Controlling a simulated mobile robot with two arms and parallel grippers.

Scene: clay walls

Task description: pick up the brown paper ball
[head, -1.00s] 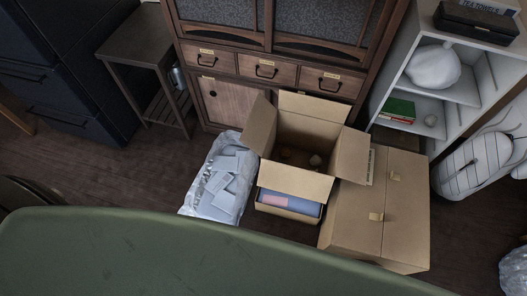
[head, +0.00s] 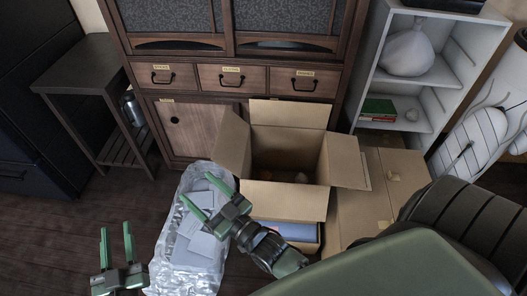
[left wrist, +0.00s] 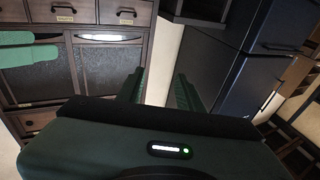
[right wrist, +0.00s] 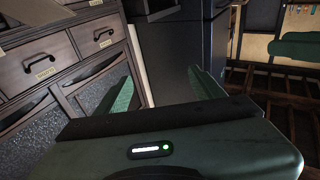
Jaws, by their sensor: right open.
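An open cardboard box (head: 285,201) stands in front of the wooden cabinet with its flaps spread. Inside it, in shadow, is a small tan-brown rounded thing (head: 301,178) that may be the brown paper ball; the front flap hides part of the inside. My right gripper (head: 195,186) is open and empty, left of the box and above the silvery bag. My left gripper (head: 115,226) is open and empty, further left over the floor. Both wrist views show spread, empty fingers and no ball.
A silvery bag (head: 174,262) with grey flat pieces lies left of the box. A closed carton (head: 358,205) is to its right. A wooden cabinet (head: 190,130) stands behind, white shelves (head: 403,105) at the right, a dark side table (head: 85,75) at the left. Floor (head: 45,235) is clear at the left.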

